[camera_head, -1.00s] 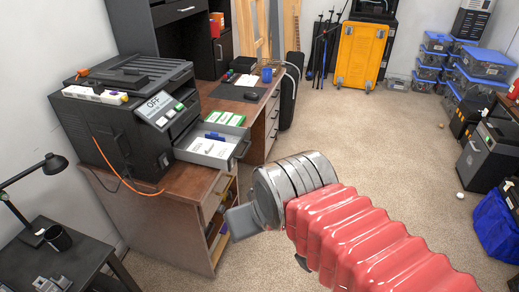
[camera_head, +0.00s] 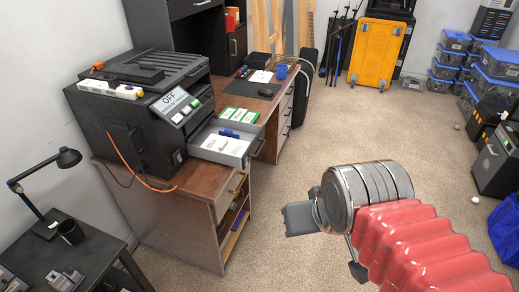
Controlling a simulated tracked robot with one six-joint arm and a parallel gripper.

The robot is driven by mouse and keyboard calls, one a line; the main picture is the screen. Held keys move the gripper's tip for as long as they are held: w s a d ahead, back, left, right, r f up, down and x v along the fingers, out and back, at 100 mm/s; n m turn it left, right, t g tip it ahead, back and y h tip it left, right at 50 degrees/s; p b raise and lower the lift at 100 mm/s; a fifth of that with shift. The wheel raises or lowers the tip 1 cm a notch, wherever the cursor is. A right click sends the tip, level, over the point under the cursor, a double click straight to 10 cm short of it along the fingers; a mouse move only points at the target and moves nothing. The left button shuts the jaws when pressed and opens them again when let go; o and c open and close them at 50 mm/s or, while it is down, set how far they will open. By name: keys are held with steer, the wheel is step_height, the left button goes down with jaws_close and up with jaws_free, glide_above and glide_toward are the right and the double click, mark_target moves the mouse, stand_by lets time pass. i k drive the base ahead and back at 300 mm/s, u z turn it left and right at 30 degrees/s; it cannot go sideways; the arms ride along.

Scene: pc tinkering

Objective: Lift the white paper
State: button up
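White paper with small print (camera_head: 222,146) appears to lie in an open grey drawer tray (camera_head: 232,158) at the front of the black machine. A blue item lies at the back of that tray. Another white paper (camera_head: 260,76) lies flat on the far part of the brown desk. My gripper (camera_head: 327,243) is empty and hangs over the open floor, right of and nearer than the tray. Its two grey fingers show apart, one at the left and one lower down. The fingers touch nothing, and the gripper body partly hides the space between them.
The black machine (camera_head: 140,110) marked OFF stands on the brown desk (camera_head: 185,190), with an orange cable hanging in front. Green-and-white boxes (camera_head: 240,115) lie behind the tray. A blue mug (camera_head: 281,72) stands farther back. A lamp (camera_head: 42,185) is at the left. The middle carpet is clear.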

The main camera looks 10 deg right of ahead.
mark_target(219, 144)
steer(key=u, duration=0.05)
steer(key=i, duration=1)
steer(key=z, duration=0.05)
